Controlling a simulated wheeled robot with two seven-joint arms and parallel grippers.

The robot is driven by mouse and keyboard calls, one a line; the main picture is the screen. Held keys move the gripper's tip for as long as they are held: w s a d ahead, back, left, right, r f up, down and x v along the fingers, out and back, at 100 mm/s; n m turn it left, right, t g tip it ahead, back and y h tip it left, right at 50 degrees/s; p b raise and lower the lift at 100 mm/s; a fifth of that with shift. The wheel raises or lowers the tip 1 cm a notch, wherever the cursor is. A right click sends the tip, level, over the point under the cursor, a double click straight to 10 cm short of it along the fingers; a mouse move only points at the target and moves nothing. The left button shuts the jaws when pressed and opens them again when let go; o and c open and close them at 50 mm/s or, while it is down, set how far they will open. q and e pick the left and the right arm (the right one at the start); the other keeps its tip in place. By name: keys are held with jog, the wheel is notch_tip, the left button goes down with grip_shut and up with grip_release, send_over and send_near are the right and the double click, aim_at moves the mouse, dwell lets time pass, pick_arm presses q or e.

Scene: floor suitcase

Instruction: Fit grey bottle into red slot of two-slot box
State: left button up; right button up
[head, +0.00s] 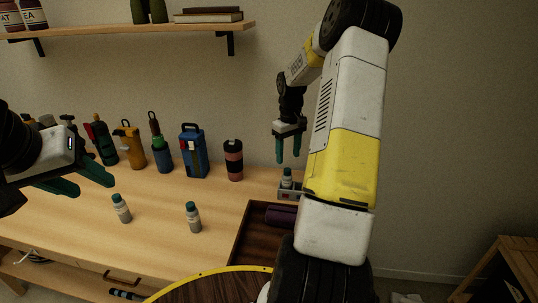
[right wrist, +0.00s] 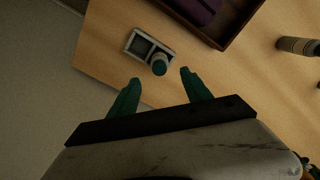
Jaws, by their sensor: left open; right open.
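The small grey two-slot box (head: 287,195) sits near the table's right end and also shows in the right wrist view (right wrist: 136,41). A grey bottle with a teal cap (head: 287,178) stands upright at one slot; its cap shows in the right wrist view (right wrist: 160,66). The other slot looks empty and dark; I cannot tell which slot is red. My right gripper (head: 289,148) is open above this bottle, clear of it. Two similar bottles stand on the table, one at left (head: 121,209) and one in the middle (head: 193,218). My left gripper (head: 92,182) is open and empty at the left.
A dark wooden tray (head: 248,232) with a purple item (head: 281,215) lies beside the box. Along the back stand a pink-and-black tumbler (head: 233,160), a blue case (head: 193,152) and several tools and flasks. The table around the two loose bottles is clear.

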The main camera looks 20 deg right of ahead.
jog(key=s+a+r+t, duration=0.1)
jog(key=s+a+r, duration=0.3)
jog(key=a+r, duration=0.5)
jog(key=s+a+r+t, duration=0.1)
jog(key=s+a+r, duration=0.3)
jog(key=s, duration=0.3)
jog(key=s+a+r+m+t+y, duration=0.1)
jog(key=s+a+r+t, duration=0.1)
jog(key=s+a+r, duration=0.2)
jog(key=s+a+r+m+t+y, duration=0.1)
jog(key=s+a+r, duration=0.3)
jog(key=s, duration=0.6)
jog(key=shift+s+a+r+t, duration=0.25)
jog(key=shift+s+a+t, duration=0.1)
jog(key=shift+t, duration=0.25)
